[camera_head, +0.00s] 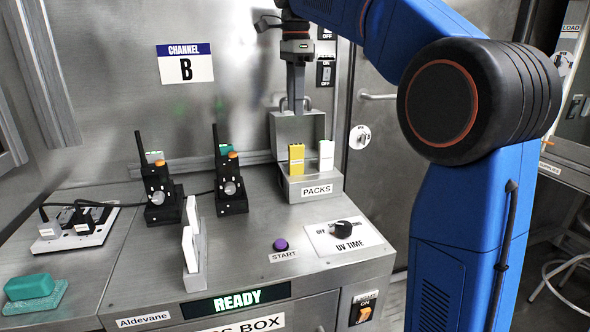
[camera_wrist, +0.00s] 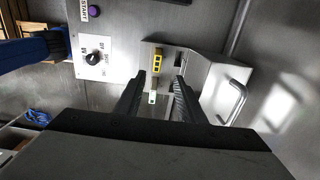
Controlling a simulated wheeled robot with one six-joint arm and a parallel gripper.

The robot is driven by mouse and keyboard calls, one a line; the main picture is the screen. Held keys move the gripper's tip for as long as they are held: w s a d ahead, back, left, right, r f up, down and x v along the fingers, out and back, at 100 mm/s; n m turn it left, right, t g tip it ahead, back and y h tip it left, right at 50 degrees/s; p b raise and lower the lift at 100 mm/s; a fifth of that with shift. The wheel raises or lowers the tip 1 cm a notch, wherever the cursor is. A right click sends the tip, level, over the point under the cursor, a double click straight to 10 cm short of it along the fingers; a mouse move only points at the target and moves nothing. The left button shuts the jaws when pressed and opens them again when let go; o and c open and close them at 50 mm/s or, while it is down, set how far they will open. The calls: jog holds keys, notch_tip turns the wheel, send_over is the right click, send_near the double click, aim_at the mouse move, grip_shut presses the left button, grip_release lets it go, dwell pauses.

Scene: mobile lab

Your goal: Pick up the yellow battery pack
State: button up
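The yellow battery pack (camera_head: 296,160) stands upright in the left part of the metal box labelled PACKS (camera_head: 322,187), beside a white pack (camera_head: 326,157). My gripper (camera_head: 296,106) points down above the box, apart from the packs, and looks almost in line with the yellow one. In the wrist view my gripper (camera_wrist: 159,82) has its two dark fingers spread with a gap between them. The yellow battery pack (camera_wrist: 158,62) shows just beyond the fingertips there, and the white pack (camera_wrist: 153,97) shows between the fingers. The gripper holds nothing.
The box's raised lid (camera_head: 297,128) stands behind the packs. Two black radios (camera_head: 162,190) (camera_head: 230,185) stand to the left on the metal bench. A UV TIME dial (camera_head: 343,229) and purple START button (camera_head: 280,244) lie in front. White upright panels (camera_head: 193,245) stand front left.

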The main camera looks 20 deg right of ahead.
send_over(296, 161)
jog(key=w, duration=0.2)
jog(key=f, duration=1)
jog(key=shift+s+d+f, duration=0.15)
jog(key=shift+s+f, duration=0.1)
jog(key=shift+f, duration=0.15)
jog(key=shift+s+f, duration=0.15)
jog(key=shift+f, duration=1.3)
jog(key=shift+s+f, duration=0.15)
jog(key=shift+f, duration=1.25)
grip_shut()
